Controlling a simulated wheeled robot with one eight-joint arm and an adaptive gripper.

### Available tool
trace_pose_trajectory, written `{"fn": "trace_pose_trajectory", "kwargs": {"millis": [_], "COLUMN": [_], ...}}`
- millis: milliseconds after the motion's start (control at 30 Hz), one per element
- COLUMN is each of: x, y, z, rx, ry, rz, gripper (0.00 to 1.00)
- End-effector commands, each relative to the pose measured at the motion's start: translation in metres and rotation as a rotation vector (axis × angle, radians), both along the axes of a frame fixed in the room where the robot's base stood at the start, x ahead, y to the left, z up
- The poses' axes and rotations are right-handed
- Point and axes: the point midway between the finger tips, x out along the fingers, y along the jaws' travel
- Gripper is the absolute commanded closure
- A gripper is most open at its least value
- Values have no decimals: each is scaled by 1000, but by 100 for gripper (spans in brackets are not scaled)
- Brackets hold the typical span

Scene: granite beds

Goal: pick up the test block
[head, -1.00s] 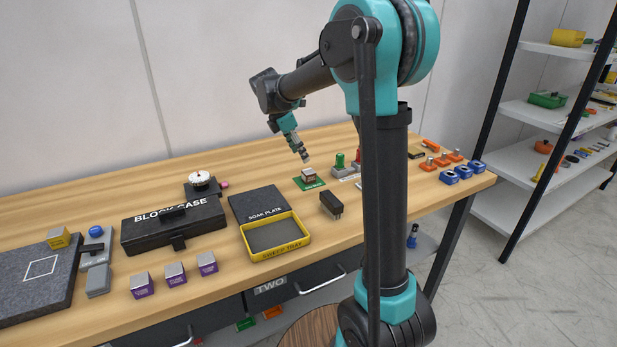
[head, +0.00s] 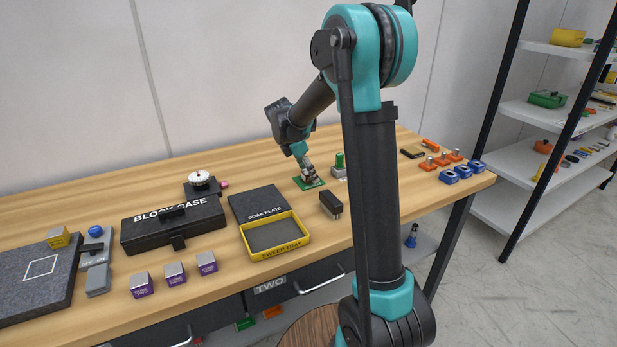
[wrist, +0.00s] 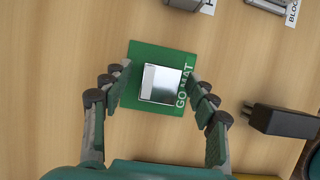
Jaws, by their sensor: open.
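The test block appears to be the small silver square block (wrist: 160,84) on the green mat marked "GO MAT" (wrist: 150,59) in the wrist view. My gripper (wrist: 157,83) is open, with one finger on each side of the block. A gap shows between the block and each finger. In the head view my gripper (head: 309,178) is low over the green mat (head: 299,184) and hides most of the block.
A dark brush-like block (head: 331,204) stands just in front of the mat, and a green-topped post (head: 340,160) stands to its right. The yellow-rimmed sweep tray (head: 246,246) and the soak plate (head: 252,203) lie to the left. Bare wood surrounds the mat.

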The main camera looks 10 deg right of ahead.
Motion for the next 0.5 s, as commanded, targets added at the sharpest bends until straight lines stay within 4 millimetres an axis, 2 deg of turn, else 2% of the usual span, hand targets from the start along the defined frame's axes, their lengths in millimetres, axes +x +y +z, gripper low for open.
{"fn": "trace_pose_trajectory", "kwargs": {"millis": [67, 500], "x": [0, 0], "y": [0, 0], "z": [0, 0], "rx": [0, 0], "ry": [0, 0], "rz": [0, 0], "gripper": [41, 96]}}
